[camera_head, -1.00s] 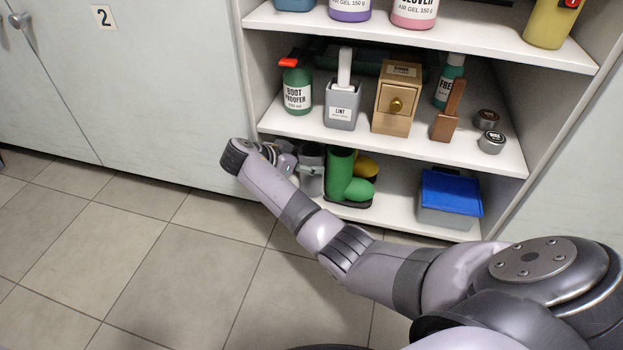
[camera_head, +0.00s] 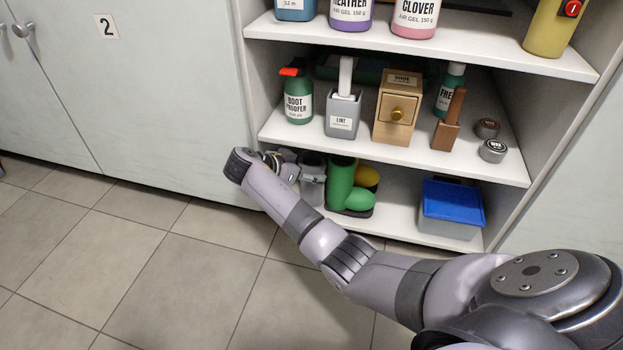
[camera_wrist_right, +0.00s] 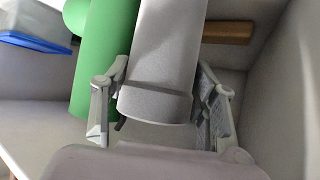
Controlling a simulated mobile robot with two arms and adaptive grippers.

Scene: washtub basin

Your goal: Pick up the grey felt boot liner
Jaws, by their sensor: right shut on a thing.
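The grey felt boot liner (camera_head: 313,180) stands on the lowest shelf, left of the green boot (camera_head: 341,183). In the right wrist view the liner (camera_wrist_right: 165,60) is a pale grey, rounded tube with a darker band near its near end. My right gripper (camera_wrist_right: 160,108) has one finger on each side of the liner and is shut on it. The green boot (camera_wrist_right: 103,55) is close beside the left finger there. In the head view my right gripper (camera_head: 285,163) is partly hidden behind its own wrist. My left gripper is not in view.
A grey box with a blue lid (camera_head: 452,203) stands right of the boots. A yellow boot part (camera_head: 367,176) shows behind the green boot. The middle shelf (camera_head: 420,158) overhangs the liner. A wooden piece (camera_wrist_right: 228,31) lies beyond the liner. The tiled floor (camera_head: 190,270) is clear.

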